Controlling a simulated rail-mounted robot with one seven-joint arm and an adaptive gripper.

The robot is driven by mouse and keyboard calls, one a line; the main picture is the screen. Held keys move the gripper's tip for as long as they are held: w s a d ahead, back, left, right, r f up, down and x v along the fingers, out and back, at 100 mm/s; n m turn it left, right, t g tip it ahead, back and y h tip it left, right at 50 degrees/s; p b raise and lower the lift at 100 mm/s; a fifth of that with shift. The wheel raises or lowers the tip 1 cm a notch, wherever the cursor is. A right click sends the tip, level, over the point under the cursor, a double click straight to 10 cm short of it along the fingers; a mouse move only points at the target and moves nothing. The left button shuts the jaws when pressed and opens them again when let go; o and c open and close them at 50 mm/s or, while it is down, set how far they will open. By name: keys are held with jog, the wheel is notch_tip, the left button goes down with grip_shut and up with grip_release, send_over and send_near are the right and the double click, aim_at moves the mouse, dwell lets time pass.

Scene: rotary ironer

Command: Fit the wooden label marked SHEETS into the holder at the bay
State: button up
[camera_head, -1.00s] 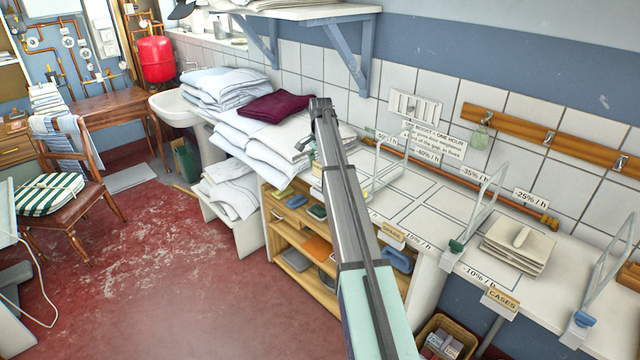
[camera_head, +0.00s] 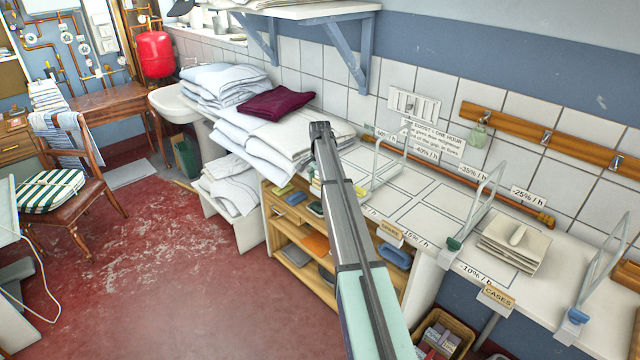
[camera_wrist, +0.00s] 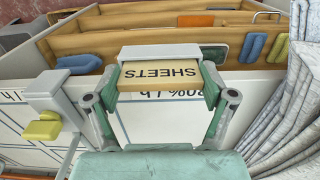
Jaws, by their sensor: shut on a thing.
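The wooden SHEETS label (camera_wrist: 160,74) is light wood with dark letters, upside down in the wrist view. My gripper (camera_wrist: 163,85) is shut on it, with a finger at each end. A pale holder (camera_wrist: 158,52) at the bay's front edge lies right against the label's far side in that view. I cannot tell whether the label is seated in it or only touching. In the head view, my arm hides the label and the holder.
A grey divider clamp with a yellow knob (camera_wrist: 42,130) stands left of my gripper; folded linen (camera_wrist: 285,115) is close on the right. Wooden shelves (camera_wrist: 190,22) lie beyond. Labels marked SPARE (camera_head: 390,232) and CASES (camera_head: 498,297) sit along the bench edge.

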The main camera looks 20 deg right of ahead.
jog(key=shift+f, duration=0.1)
jog(key=o, duration=0.8)
jog(key=shift+c, duration=0.2)
